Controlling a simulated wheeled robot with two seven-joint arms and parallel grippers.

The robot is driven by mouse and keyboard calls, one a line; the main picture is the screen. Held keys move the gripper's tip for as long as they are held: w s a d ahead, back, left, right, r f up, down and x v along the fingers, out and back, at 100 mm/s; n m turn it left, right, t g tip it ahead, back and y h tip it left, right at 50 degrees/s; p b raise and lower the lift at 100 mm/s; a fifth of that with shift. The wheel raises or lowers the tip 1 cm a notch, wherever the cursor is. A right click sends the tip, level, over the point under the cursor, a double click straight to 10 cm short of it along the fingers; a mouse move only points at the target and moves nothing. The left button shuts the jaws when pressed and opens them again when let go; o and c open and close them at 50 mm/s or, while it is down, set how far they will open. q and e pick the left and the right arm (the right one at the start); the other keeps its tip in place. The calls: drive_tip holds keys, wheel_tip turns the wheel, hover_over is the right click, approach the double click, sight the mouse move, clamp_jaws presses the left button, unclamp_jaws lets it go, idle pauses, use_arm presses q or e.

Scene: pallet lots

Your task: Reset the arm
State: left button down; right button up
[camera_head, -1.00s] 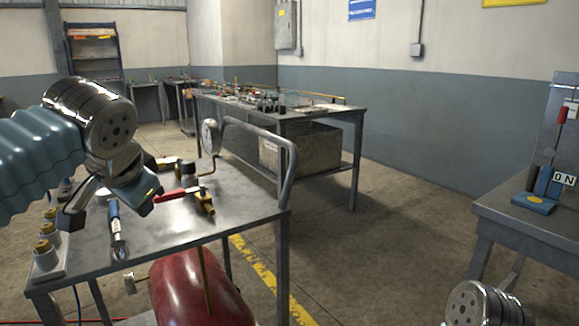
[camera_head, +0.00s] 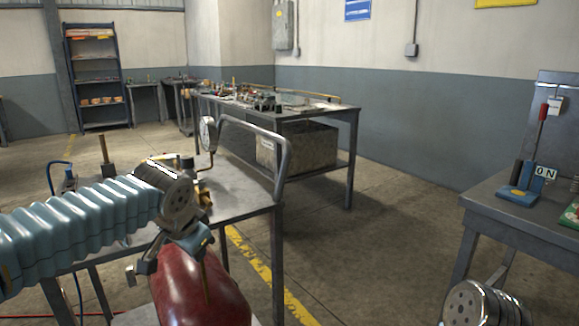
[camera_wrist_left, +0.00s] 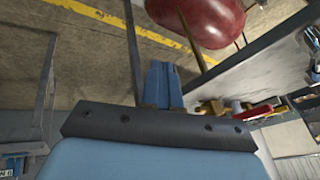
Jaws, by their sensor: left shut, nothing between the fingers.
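My left gripper (camera_head: 172,250) hangs in front of the near metal cart, above the red tank (camera_head: 195,285), with its ribbed blue arm coming in from the left. In the left wrist view its blue fingers (camera_wrist_left: 162,85) are together with nothing between them. The red tank also shows there at the top (camera_wrist_left: 200,15), apart from the fingers. My right arm's metal wrist shows at the bottom right of the head view; its gripper is out of the picture.
The cart top (camera_head: 235,195) carries a pressure gauge (camera_head: 208,133) and fittings, partly hidden by my arm; its handle (camera_head: 285,150) rises at the right. A long workbench (camera_head: 330,112) stands behind. A right bench (camera_head: 500,205) holds a red-handled lever (camera_head: 541,127). The middle floor is clear.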

use_arm(q)
drive_tip(key=s+d+f+n+g+h, duration=0.1)
drive_tip(key=d+f, duration=0.2)
drive_tip(key=f, duration=0.7)
drive_tip(key=s+d+f+g+h, duration=0.1)
drive_tip(key=s+d+f, duration=0.1)
drive_tip(key=f, duration=0.9)
drive_tip(key=s+d+f+n+g+h, duration=0.1)
drive_tip(key=d+f+g, duration=0.15)
drive_tip(key=f, duration=0.75)
drive_tip(key=s+f+n+h, duration=0.1)
drive_tip(key=s+f+n, duration=0.5)
drive_tip(key=s+f, duration=1.1)
drive_tip(key=shift+s+d+f, duration=0.3)
drive_tip(key=shift+s+f, duration=0.05)
drive_tip(key=shift+s, duration=0.2)
drive_tip(key=shift+g, duration=0.25)
